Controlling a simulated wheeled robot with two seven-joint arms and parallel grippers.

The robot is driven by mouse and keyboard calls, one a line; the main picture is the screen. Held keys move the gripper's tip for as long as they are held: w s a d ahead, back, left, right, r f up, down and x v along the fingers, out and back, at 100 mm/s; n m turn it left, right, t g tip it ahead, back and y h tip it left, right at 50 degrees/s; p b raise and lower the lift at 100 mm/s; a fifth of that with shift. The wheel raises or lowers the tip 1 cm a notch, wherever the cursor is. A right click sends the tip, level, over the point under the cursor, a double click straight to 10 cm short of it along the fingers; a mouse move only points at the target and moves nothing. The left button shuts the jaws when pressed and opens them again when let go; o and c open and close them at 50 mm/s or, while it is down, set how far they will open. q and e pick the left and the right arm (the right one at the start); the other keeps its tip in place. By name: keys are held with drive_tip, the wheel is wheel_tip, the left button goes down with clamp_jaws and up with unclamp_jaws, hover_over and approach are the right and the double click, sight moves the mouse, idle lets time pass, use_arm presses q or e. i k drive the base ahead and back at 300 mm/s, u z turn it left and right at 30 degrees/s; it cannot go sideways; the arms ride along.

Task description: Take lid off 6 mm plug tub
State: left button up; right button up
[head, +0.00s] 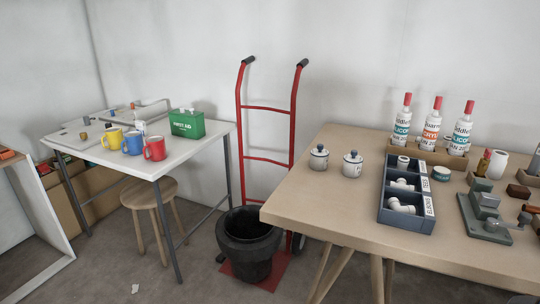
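Two small white tubs with dark-rimmed lids and knobs stand side by side on the wooden table's left part: the left tub (319,160) and the right tub (352,166). Both are upright with lids on. Their markings are too small to read, so I cannot tell which is the 6 mm plug tub. A low teal-and-white round tub (441,174) sits right of the dark divided tray. Neither of my grippers shows in the head view.
The dark tray (384,217) holds white pipe fittings. Several cartridges stand in a wooden holder (428,153) behind; a grey vise (484,216) is at right. The table (320,213) is clear in front of the lidded tubs. A red hand truck (267,108) and black bucket (250,248) are left.

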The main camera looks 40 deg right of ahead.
sight(353, 158)
drive_tip(key=u, duration=0.15)
drive_tip(key=i, duration=1.75)
drive_tip(key=z, duration=3.45)
